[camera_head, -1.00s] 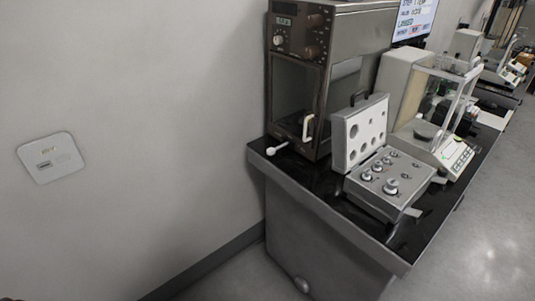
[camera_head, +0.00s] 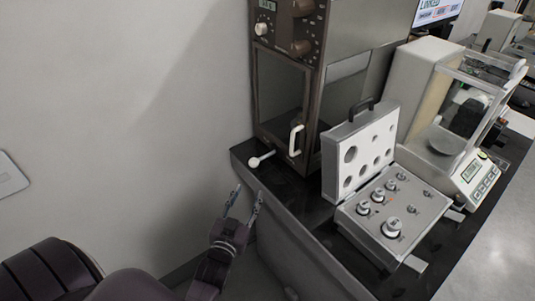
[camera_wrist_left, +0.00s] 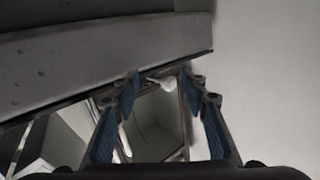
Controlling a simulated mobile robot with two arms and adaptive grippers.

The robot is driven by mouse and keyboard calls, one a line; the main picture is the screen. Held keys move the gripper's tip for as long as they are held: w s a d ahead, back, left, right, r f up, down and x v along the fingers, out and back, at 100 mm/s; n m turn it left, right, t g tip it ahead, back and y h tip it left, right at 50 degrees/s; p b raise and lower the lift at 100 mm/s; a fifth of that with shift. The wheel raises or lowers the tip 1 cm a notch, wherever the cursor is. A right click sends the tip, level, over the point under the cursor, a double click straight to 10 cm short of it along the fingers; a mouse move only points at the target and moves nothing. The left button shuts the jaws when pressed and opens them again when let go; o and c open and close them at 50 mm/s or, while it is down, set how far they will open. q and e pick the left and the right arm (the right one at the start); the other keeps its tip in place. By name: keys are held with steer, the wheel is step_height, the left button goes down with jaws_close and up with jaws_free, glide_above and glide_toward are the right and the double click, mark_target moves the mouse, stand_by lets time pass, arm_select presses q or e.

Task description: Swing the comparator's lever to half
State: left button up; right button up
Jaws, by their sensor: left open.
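The comparator (camera_head: 318,75) is a tall brown cabinet with a glass front, a white door handle and dark knobs above. Its lever (camera_head: 257,161) is a short rod with a white ball end, low at the cabinet's left side. My left gripper (camera_head: 247,193) is open and empty, below and left of the lever, apart from it in the head view. In the left wrist view the lever's white ball (camera_wrist_left: 168,84) shows between the spread blue-padded fingers, seemingly beyond their tips. My right gripper is out of view.
The black table (camera_head: 300,203) has its edge close to my left gripper. An open case of weights (camera_head: 365,235) stands right of the comparator, with a glass-sided balance (camera_head: 415,95) beyond. The pale wall (camera_head: 130,90) bounds the left side.

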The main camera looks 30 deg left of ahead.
mark_target(252, 166)
arm_select(q)
steer(key=shift+t+y, duration=0.3)
steer(key=shift+t, duration=0.1)
steer(key=w+a+r, duration=0.1)
steer(key=w, duration=0.1)
steer(key=w+a+r, duration=0.1)
steer(key=w, duration=0.1)
steer(key=w+r, duration=0.2)
steer(key=shift+w+a+p, duration=0.35)
steer(key=shift+a, duration=0.05)
steer(key=shift+w+a+f, duration=0.1)
steer(key=shift+w+a, duration=0.05)
steer(key=shift+w, duration=0.5)
jaws_close()
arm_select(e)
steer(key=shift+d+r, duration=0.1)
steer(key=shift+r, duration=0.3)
